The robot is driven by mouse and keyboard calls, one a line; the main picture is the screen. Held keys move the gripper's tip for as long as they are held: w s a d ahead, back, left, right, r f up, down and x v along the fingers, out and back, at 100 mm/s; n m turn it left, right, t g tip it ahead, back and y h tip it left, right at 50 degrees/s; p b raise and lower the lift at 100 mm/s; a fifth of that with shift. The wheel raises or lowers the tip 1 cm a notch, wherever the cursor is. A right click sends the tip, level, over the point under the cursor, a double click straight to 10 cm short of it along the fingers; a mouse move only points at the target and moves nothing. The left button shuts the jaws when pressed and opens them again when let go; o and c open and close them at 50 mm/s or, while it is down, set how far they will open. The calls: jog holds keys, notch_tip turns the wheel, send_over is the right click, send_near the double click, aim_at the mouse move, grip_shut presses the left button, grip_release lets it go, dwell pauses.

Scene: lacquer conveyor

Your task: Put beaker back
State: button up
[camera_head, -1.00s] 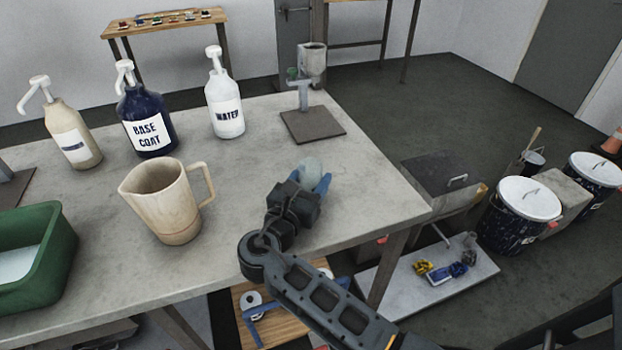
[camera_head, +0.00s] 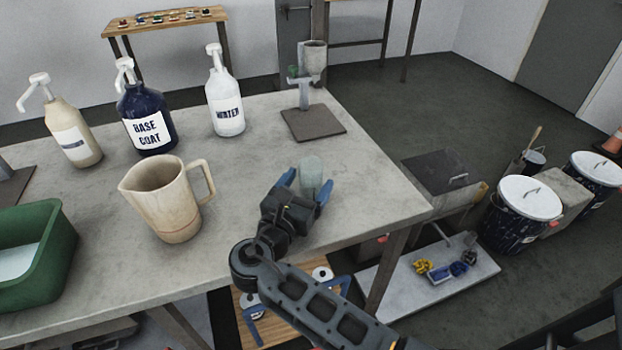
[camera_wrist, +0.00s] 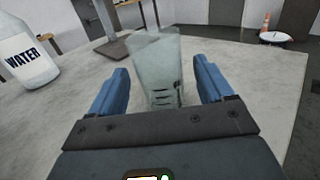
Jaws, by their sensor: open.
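A clear glass beaker (camera_head: 311,172) with dark graduation marks stands upright on the grey table, near its right side. It also shows in the wrist view (camera_wrist: 160,70). My gripper (camera_head: 307,188) is open, its blue fingers one on each side of the beaker's near part. In the wrist view, my gripper (camera_wrist: 165,95) shows a visible gap between each finger and the glass. The beaker's base is partly hidden by the gripper body.
A beige pitcher (camera_head: 165,205) stands left of my arm. Behind are the WATER bottle (camera_head: 225,105), the BASE COAT bottle (camera_head: 147,130), a tan pump bottle (camera_head: 75,138) and a stand with a cup (camera_head: 312,122). A green tub (camera_head: 55,260) is at left.

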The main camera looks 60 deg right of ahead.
jog(key=a, duration=0.3)
jog(key=s+a, duration=0.1)
jog(key=a, duration=0.2)
jog(key=a+b, duration=0.1)
jog(key=a, duration=0.2)
jog(key=shift+s+a, duration=0.2)
jog(key=shift+s, duration=0.2)
jog(key=shift+a, duration=0.1)
